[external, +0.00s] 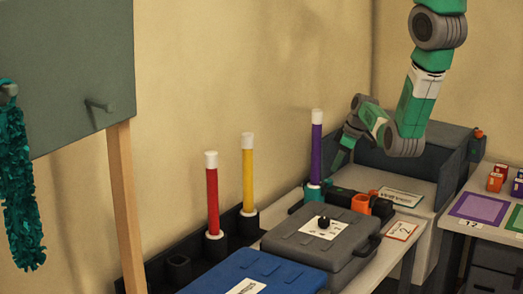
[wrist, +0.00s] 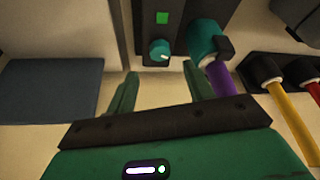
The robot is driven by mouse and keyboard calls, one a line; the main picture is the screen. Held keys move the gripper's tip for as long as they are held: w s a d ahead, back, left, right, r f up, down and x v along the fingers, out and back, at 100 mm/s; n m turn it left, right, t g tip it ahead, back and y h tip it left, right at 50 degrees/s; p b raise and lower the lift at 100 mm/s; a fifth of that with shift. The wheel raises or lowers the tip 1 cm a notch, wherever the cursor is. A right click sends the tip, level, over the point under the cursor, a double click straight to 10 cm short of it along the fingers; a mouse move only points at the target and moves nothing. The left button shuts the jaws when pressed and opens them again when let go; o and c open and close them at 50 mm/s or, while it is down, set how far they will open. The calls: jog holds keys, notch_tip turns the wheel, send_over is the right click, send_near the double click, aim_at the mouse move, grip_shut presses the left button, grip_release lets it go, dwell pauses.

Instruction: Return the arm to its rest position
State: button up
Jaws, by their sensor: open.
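My green and white arm comes down from the top right of the external view. My gripper (external: 341,162) is beside the upper part of a purple stick (external: 316,150), partly hidden by my own wrist. In the wrist view my gripper (wrist: 163,88) has its two green fingers spread apart, with nothing between them. The purple stick (wrist: 219,78) shows just behind the right finger, in a teal holder (wrist: 204,42).
Yellow (external: 248,175) and red (external: 212,196) sticks stand upright in dark holders. A grey case (external: 305,252) and blue case (external: 240,275) lie in front. A grey bin (external: 410,160) is behind my arm. A table (external: 450,213) with coloured mats is at right.

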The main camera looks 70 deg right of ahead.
jog(key=shift+s+r, duration=0.25)
jog(key=shift+r, duration=0.3)
